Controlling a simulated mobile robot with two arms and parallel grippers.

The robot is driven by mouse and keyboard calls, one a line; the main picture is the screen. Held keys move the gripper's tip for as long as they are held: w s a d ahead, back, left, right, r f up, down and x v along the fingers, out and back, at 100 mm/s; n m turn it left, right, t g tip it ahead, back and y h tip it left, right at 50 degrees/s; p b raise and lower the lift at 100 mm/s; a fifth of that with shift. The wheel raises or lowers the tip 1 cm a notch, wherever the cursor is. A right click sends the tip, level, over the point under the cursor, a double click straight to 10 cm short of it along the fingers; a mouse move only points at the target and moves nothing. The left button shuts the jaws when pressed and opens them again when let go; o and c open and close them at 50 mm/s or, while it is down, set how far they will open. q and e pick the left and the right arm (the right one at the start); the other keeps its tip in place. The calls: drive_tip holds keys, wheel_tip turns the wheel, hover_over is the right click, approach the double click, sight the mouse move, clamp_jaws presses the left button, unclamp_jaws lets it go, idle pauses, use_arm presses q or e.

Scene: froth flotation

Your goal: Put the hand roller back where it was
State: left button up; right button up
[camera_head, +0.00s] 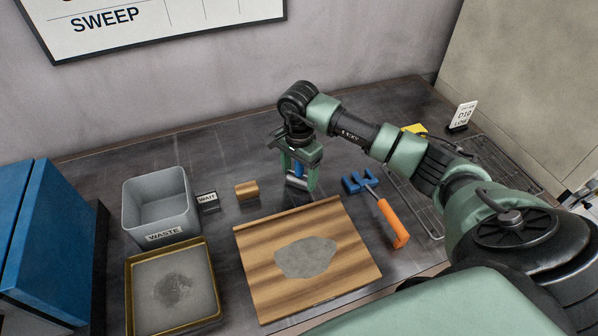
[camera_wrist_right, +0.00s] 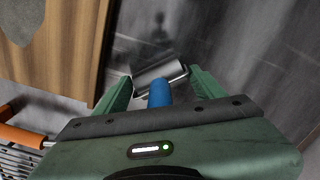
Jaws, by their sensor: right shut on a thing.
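The hand roller has a silver metal cylinder (camera_wrist_right: 160,76) and a blue handle (camera_wrist_right: 159,95). My right gripper (camera_head: 300,184) is shut on the hand roller, with the blue handle between its fingers. The roller is upright, cylinder end down, over the dark table just behind the wooden board. I cannot tell whether the cylinder touches the table. A blue notched block (camera_head: 357,182) stands to the right of the gripper. My left gripper is not in view.
The wooden board (camera_head: 258,284) bears a grey patch. An orange-handled tool (camera_head: 393,224) lies right of it, by a wire rack (camera_head: 424,205). A grey waste bin (camera_head: 160,205), a brass-rimmed tray (camera_head: 131,300), a WAIT sign (camera_head: 207,198) and a wooden block (camera_head: 247,190) stand left.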

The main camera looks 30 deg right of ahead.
drive_tip(key=o, duration=1.4)
drive_tip(key=shift+f, duration=0.1)
drive_tip(key=shift+c, duration=0.2)
drive_tip(key=shift+r, duration=0.45)
wheel_tip(320, 180, up, 11)
drive_tip(key=b, duration=0.4)
drive_tip(key=shift+f, duration=0.2)
drive_tip(key=shift+r, duration=0.4)
